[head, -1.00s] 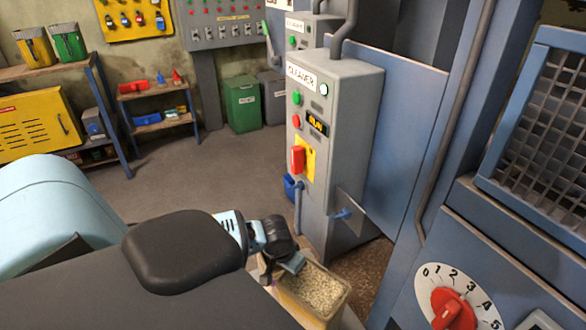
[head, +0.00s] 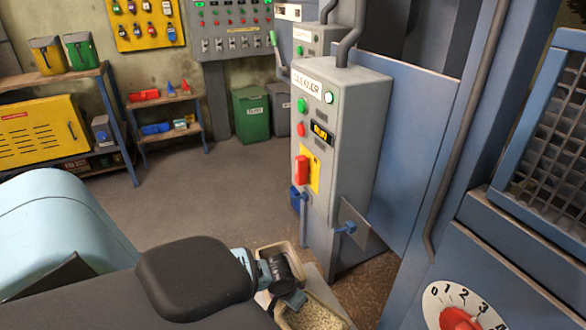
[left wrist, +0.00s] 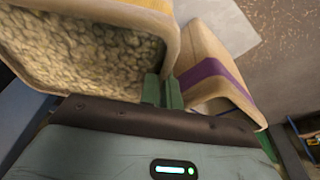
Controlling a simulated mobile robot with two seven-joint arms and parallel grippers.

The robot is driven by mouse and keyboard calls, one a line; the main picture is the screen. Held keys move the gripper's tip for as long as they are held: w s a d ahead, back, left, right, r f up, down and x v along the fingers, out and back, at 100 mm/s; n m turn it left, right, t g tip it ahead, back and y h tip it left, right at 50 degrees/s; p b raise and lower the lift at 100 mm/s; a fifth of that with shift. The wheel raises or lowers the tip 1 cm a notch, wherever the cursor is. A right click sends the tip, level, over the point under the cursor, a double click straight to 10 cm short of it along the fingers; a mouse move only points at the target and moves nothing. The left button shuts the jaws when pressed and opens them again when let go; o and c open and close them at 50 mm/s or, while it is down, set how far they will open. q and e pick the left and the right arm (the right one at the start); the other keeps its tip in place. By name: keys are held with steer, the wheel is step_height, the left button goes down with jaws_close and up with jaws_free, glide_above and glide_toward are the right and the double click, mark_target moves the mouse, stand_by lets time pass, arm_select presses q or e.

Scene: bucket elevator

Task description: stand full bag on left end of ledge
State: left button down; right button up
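The full bag (head: 318,316), tan and open-topped with pale grain inside, is at the bottom of the head view, partly cut off. In the left wrist view the full bag (left wrist: 165,12) fills the upper left. My left gripper (head: 292,298) is at its rim. In the left wrist view its green fingers (left wrist: 162,90) are close together with the bag's wall between them. A second tan bag with a purple band (left wrist: 208,80) stands beside it; its open top (head: 282,250) shows behind my gripper. A pale flat surface (left wrist: 232,22), possibly the ledge, lies beyond. My right gripper is out of view.
The grey cleaner cabinet (head: 345,120) stands just beyond the bags, with a blue-handled plate (head: 352,228) low on its side. A blue machine with a red dial (head: 458,320) is at the right. Open floor (head: 210,200) lies to the left.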

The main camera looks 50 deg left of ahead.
arm_select(q)
steer(key=shift+w+r, duration=0.1)
steer(key=shift+w, duration=0.05)
steer(key=c, duration=2)
jaws_free()
steer(key=shift+f, duration=0.2)
steer(key=o, duration=0.4)
